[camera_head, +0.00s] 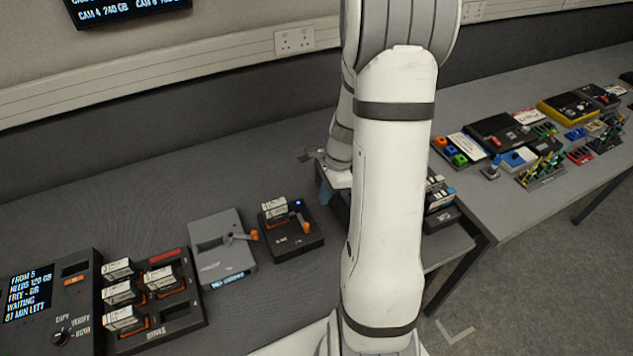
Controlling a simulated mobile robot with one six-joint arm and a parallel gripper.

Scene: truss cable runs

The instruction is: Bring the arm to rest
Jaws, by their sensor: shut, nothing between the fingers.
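My white arm, with dark bands at its joints, stands upright through the middle of the head view and covers much of the bench behind it. Its farther links show to the left of the large front link and bend down towards the bench.
On the grey bench (100,205) stand a rack of labelled cartridges (178,327), a grey device (222,262) and a black device (312,240) with orange levers. A second table (485,208) at right holds several small devices. A gap separates the tables. The bench's back left is clear.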

